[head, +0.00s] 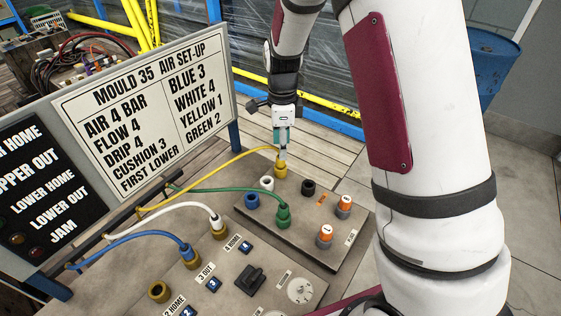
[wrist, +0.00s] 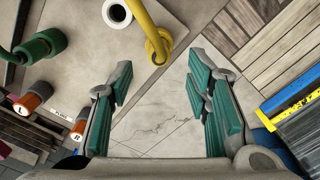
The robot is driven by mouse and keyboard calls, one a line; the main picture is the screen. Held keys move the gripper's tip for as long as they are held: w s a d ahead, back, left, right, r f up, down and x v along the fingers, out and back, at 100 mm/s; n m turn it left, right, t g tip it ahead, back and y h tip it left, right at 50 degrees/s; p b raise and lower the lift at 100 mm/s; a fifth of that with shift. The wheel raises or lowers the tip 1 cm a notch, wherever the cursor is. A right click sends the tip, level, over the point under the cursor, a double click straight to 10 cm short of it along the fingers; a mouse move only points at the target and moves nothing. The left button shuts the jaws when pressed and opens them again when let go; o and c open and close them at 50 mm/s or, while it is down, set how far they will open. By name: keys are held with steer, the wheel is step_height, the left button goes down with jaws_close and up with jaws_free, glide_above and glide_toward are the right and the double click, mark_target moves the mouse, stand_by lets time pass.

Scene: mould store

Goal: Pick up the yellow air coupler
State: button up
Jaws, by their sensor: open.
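The yellow air coupler (head: 280,170) stands upright on the grey panel near its far edge, with a yellow hose running off to the left. My gripper (head: 283,153) points down just over it, partly in front of or behind the hose top; the exact gap is hard to tell. In the wrist view the coupler (wrist: 159,47) lies just above the line between my two teal-padded fingers (wrist: 160,80). The fingers are spread wide, with only bare floor between them. The coupler is not held.
A green coupler (head: 283,216), a white port (head: 267,184), a blue port (head: 252,201), a black port (head: 308,187) and two orange-topped fittings (head: 345,204) share the panel. A set-up sign (head: 145,105) stands left. A yellow rail (head: 315,98) runs behind.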

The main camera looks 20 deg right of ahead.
mark_target(281, 163)
steer(key=shift+a+f+p, duration=0.15)
steer(key=shift+f+p, duration=0.35)
steer(key=shift+f, duration=2.3)
jaws_close()
